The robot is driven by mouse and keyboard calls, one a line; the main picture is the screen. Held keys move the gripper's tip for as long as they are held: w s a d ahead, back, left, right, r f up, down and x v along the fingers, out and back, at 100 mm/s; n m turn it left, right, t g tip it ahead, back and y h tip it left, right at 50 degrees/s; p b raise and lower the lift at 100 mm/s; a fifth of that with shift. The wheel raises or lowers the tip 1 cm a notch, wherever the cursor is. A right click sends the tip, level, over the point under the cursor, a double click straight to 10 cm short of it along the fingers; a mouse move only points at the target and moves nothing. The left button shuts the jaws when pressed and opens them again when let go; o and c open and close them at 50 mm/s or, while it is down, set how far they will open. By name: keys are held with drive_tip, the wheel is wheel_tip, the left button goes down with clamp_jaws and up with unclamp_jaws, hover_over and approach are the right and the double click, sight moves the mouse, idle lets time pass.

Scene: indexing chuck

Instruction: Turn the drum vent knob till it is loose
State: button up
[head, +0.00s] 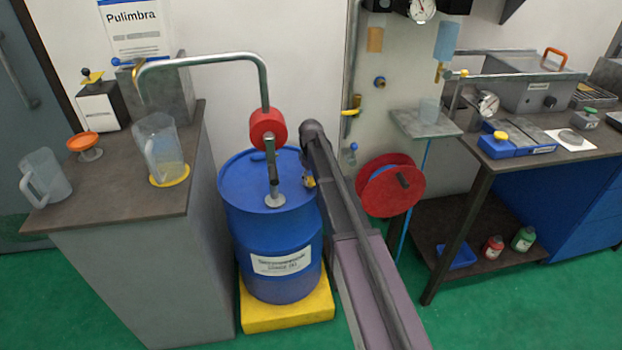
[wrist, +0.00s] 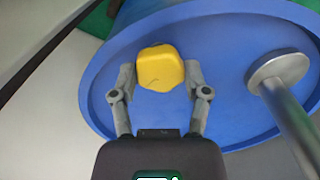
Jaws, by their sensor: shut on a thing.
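The drum vent knob is a yellow, rounded, lobed knob (wrist: 160,68) on the blue drum top in the wrist view. My gripper (wrist: 160,78) is shut on it, one finger on each side. In the head view the blue drum (head: 268,230) stands upright, and my gripper (head: 309,182) is at the right edge of its top. My arm covers part of that edge, and the knob is mostly hidden there. Whether the knob is loose cannot be told.
A pump pipe with a red body (head: 268,128) rises from the drum top, close to my gripper. The drum stands on a yellow base (head: 285,314). A grey cabinet with jugs (head: 160,148) is at the left. A red hose reel (head: 390,186) is at the right.

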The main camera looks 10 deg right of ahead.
drive_tip(key=n, duration=0.6)
drive_tip(key=shift+s+n, duration=0.1)
drive_tip(key=shift+n, duration=0.2)
idle(0.4)
drive_tip(key=o, duration=1.2)
drive_tip(key=shift+c, duration=0.2)
drive_tip(key=shift+m, duration=0.5)
